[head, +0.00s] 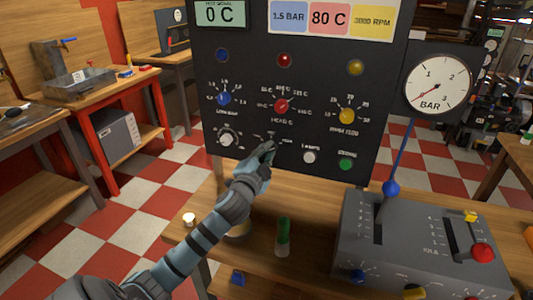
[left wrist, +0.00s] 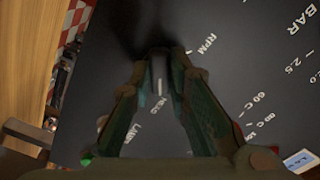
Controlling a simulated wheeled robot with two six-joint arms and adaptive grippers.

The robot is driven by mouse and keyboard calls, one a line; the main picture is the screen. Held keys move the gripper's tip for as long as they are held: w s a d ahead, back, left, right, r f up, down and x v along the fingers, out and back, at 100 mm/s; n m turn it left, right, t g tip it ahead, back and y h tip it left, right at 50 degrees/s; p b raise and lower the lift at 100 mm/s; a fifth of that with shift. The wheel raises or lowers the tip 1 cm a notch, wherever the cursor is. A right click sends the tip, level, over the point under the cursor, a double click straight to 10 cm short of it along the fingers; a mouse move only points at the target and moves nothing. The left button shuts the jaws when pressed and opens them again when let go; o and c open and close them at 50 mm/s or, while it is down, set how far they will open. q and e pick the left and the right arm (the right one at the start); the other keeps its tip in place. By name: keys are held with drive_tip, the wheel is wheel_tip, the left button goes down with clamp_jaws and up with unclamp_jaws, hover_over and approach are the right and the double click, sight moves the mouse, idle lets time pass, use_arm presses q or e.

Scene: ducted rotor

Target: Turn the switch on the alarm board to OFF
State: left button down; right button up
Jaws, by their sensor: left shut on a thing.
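The dark alarm board (head: 240,55) stands upright behind the bench, with several coloured knobs, lamps and a readout. My left gripper (head: 266,150) reaches up to its lower middle, between the white knob (head: 227,139) and the white button (head: 309,157). In the left wrist view, my left gripper (left wrist: 160,62) is shut on a small dark switch (left wrist: 159,75) with a white line. My right gripper is not seen.
A grey lever box (head: 430,235) with a blue-knobbed lever (head: 390,188) stands right of my left arm. A round BAR gauge (head: 438,84) hangs at the right. A green-and-white bottle (head: 283,237) and a small pale item (head: 189,219) stand near the arm.

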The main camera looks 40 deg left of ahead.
use_arm(q)
drive_tip(key=n+b, duration=0.1)
drive_tip(key=n, duration=1)
idle(0.3)
idle(0.4)
drive_tip(key=c, duration=1.5)
unclamp_jaws()
drive_tip(key=shift+s+d, duration=0.1)
drive_tip(key=v, duration=1.1)
drive_tip(key=shift+s+d, duration=0.1)
drive_tip(key=shift+s, duration=0.3)
